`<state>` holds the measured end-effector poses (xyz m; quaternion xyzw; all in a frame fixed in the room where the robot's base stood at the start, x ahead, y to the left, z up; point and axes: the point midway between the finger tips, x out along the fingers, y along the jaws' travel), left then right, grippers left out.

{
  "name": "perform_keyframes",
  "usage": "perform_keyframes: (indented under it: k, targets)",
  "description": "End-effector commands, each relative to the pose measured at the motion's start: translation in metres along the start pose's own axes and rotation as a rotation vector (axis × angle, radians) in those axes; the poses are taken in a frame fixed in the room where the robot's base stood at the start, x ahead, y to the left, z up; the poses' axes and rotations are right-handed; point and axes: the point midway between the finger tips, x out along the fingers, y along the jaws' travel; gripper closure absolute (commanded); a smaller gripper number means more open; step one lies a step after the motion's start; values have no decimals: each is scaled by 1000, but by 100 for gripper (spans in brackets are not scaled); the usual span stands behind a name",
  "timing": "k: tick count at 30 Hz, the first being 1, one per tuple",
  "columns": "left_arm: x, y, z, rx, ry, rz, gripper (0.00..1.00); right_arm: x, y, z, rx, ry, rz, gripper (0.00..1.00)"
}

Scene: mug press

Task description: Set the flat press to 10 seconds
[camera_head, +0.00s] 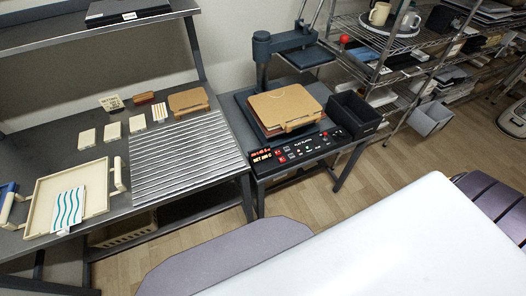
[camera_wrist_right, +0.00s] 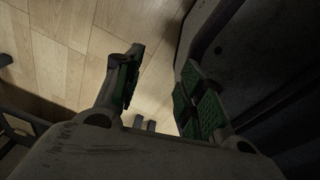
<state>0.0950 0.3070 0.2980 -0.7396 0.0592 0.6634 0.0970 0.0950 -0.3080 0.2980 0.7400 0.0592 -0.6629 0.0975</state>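The flat press (camera_head: 262,58) stands on a dark metal stand in the head view, its upper arm swung up and back. A tan board-like stack (camera_head: 285,106) lies on its lower bed. Its black control panel (camera_head: 305,148) faces me along the front edge, with several small lit buttons. A display (camera_head: 262,154) at the panel's left end shows a red line above a yellowish line; the time setting is too small to read surely. My right gripper (camera_wrist_right: 160,88) is open and empty above the wooden floor in the right wrist view. My left gripper is not in view.
A black open bin (camera_head: 354,115) sits right of the press. Left is a workbench with a ridged metal plate (camera_head: 187,155), a cream tray (camera_head: 50,200) and small white blocks (camera_head: 112,131). Wire shelves (camera_head: 375,50) stand at right. Floor before the press stand is clear.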

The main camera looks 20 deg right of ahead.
Motion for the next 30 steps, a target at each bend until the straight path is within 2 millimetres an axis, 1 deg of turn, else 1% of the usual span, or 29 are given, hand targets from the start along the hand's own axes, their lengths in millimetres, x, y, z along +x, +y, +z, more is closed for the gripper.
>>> perform_keyframes:
  k: [5, 12, 14, 15, 30]
  targets:
    - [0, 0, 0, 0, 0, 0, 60, 0, 0, 0, 0, 0, 0, 60]
    - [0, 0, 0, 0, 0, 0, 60, 0, 0, 0, 0, 0, 0, 91]
    - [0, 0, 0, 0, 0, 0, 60, 0, 0, 0, 0, 0, 0, 99]
    - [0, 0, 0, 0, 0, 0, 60, 0, 0, 0, 0, 0, 0, 100]
    - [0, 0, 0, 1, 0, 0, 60, 0, 0, 0, 0, -1, 0, 100]
